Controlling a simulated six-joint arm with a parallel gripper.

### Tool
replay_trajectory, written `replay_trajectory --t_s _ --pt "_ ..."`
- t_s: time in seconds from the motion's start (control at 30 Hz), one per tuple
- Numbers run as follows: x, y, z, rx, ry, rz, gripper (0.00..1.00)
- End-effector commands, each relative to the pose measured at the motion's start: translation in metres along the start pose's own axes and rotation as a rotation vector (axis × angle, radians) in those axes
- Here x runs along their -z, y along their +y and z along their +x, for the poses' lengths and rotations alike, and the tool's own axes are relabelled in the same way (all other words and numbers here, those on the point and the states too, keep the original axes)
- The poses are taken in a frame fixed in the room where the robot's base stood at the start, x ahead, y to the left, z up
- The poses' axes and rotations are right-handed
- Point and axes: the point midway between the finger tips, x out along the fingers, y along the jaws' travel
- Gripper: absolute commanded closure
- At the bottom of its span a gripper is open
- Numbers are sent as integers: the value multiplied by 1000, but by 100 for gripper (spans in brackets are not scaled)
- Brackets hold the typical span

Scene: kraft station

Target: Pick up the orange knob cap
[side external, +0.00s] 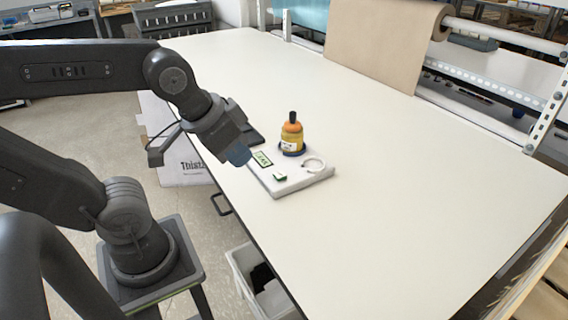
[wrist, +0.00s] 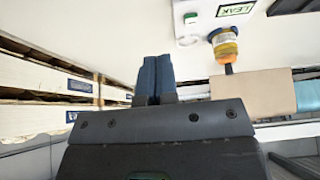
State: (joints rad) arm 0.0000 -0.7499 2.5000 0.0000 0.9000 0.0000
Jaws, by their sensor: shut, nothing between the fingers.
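A small yellow bottle (side external: 291,145) with a pale label stands upright at the back of a white board (side external: 303,184). Its orange cap (side external: 292,128) has a dark knob on top. In the wrist view the bottle (wrist: 226,48) is right of my fingers, with the orange cap (wrist: 226,58) and dark tip pointing down the picture. My gripper (side external: 240,158) has blue fingertips and is shut and empty. In the side view it is left of the bottle, above the board's left end, apart from the cap. The gripper also shows in the wrist view (wrist: 155,62).
The board carries a green-edged LEAK label (side external: 262,159), a small green piece (side external: 280,177) and a white ring (side external: 313,164). A dark flat item (side external: 252,136) lies behind my gripper. The table (side external: 420,210) is clear to the right; a kraft paper roll (side external: 385,45) stands behind.

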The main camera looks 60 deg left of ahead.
Motion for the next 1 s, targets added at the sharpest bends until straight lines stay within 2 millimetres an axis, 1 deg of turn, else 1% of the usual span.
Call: replay_trajectory --t_s 0.1,0.13,0.6,0.63,0.87,0.93,1.0 --pt "0 0 0 0 0 0 100" --pt "0 0 0 0 0 0 98" --pt "0 0 0 0 0 0 53" --pt "0 0 0 0 0 0 52" --pt "2 -1 -1 1 -3 8 52" --pt "10 -3 -3 6 -17 41 52" --pt "25 -7 -7 11 -45 110 52"
